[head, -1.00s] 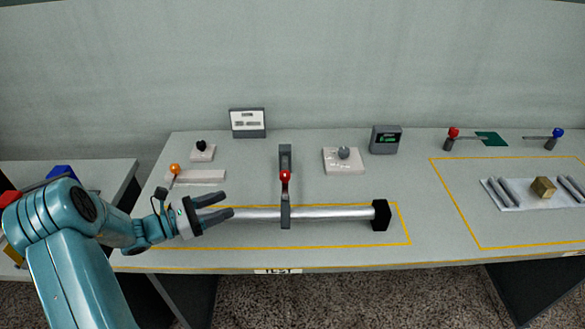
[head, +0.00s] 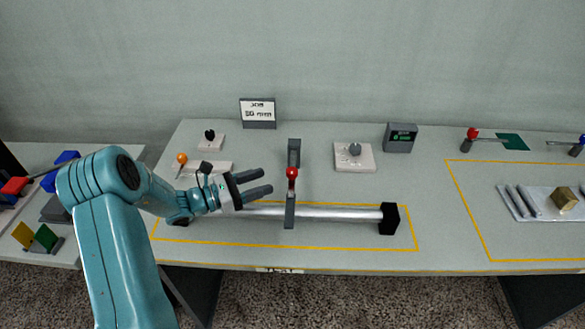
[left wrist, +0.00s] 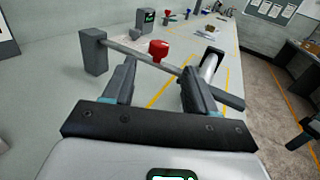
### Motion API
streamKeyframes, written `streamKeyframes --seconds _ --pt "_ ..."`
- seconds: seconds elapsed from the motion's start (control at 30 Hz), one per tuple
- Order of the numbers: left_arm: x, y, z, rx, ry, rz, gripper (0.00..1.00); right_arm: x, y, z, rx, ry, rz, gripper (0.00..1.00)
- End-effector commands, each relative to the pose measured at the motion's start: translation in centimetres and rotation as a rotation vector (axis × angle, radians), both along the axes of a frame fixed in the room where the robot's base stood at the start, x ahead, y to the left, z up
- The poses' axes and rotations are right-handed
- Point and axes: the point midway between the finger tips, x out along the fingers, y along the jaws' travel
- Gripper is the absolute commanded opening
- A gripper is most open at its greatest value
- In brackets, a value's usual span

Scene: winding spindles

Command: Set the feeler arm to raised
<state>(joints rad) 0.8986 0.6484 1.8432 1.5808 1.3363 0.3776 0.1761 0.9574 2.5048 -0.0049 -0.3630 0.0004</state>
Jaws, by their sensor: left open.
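The feeler arm appears to be the grey bar (head: 291,205) with a red knob (head: 292,172), running from a dark post (head: 294,152) across the silver spindle (head: 340,213). In the left wrist view the bar (left wrist: 130,50) looks roughly level, with its red knob (left wrist: 158,48) just beyond my fingers. My left gripper (head: 263,182) is open and empty, to the left of the knob and apart from it, its fingers pointing toward the bar. The left wrist view also shows its two spread fingers (left wrist: 158,78). My right gripper is not in view.
An orange-knobbed lever (head: 182,159) and a black knob (head: 210,136) stand behind my left arm. A grey dial on a white plate (head: 354,160) and a green display box (head: 400,138) stand behind the spindle. A black end block (head: 389,218) is on the spindle's right end.

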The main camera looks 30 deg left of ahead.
Motion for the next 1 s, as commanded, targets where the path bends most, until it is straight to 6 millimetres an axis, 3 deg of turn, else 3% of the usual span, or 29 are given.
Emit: streamKeyframes --seconds 0.2,0.4,0.83,1.0 --pt "4.7 -2.9 0.2 -0.001 -0.001 -0.005 0.57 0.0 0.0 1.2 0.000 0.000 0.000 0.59" --pt "7.6 -4.5 0.1 0.001 -0.001 -0.003 0.57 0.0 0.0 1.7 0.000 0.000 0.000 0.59" --pt "8.6 -5.0 0.0 0.000 -0.001 0.000 0.57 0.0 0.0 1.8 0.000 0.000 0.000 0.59" --pt "8.6 -5.0 0.0 0.000 0.000 0.000 0.02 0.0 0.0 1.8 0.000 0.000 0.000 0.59"
